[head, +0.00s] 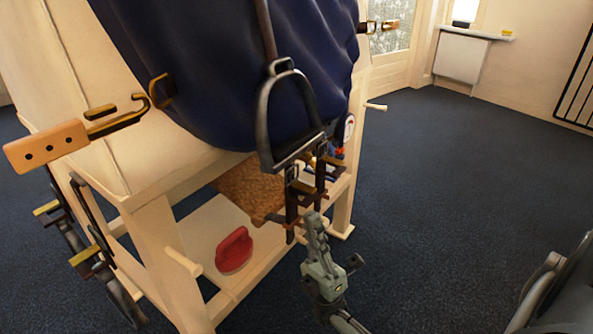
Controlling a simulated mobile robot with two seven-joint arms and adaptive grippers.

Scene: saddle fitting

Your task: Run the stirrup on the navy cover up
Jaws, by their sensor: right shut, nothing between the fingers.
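The navy cover (200,70) drapes over a cream wooden stand at the upper middle of the head view. A dark metal stirrup (264,125) hangs against the cover, low on its near side, from a brown leather strap (265,28). My right gripper (313,218) is below the stirrup and a little to its right. Its fingers are shut with nothing between them. It appears close to the dark buckled straps (291,195) hanging below the stirrup; whether it touches them cannot be told. My left gripper is not in view.
A tan tab with a brass hook (45,147) sticks out at left. Dark hanging gear (75,240) with brass parts is at lower left. A red object (234,250) lies on the stand's shelf (205,232). Blue carpet (450,180) is open to the right.

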